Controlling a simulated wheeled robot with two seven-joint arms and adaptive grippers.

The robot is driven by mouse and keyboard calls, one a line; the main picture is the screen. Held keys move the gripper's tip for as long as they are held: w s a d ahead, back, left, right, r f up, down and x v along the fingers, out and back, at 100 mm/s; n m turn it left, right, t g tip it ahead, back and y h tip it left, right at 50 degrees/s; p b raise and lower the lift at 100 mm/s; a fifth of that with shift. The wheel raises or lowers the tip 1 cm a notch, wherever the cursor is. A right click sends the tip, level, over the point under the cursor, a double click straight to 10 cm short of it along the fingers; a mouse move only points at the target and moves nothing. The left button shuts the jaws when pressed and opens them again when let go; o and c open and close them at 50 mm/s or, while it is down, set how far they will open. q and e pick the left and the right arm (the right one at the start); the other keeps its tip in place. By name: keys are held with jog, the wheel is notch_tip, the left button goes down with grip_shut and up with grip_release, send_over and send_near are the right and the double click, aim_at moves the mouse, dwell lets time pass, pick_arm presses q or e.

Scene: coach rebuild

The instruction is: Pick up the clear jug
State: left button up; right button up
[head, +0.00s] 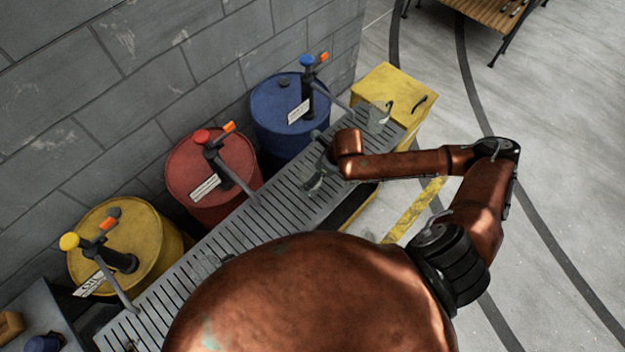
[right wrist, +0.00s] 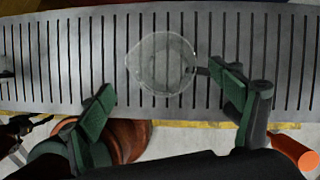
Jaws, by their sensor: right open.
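In the right wrist view a clear jug (right wrist: 160,63) stands on a slatted grey metal grate (right wrist: 40,60), seen from above, its dark handle pointing right. My right gripper (right wrist: 168,100) is open, with its green-padded fingers on the near left and near right of the jug. The right finger is close to the handle; I cannot tell whether they touch. In the head view my right gripper (head: 321,152) is over the grate, partly hidden by the copper wrist. A clear jug (head: 316,183) shows faintly just below it. My left gripper is not in view.
Yellow (head: 150,235), red (head: 190,165) and blue (head: 275,105) drums with hand pumps stand along the block wall behind the grate. Another clear jug (head: 378,116) is at the grate's far end, beside a yellow box (head: 395,85). Open floor lies to the right.

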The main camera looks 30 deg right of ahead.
jog(key=x, duration=0.5)
jog(key=shift+w+d, duration=0.15)
jog(key=shift+d, duration=0.05)
jog(key=shift+f, duration=0.1)
jog(key=c, duration=1.7)
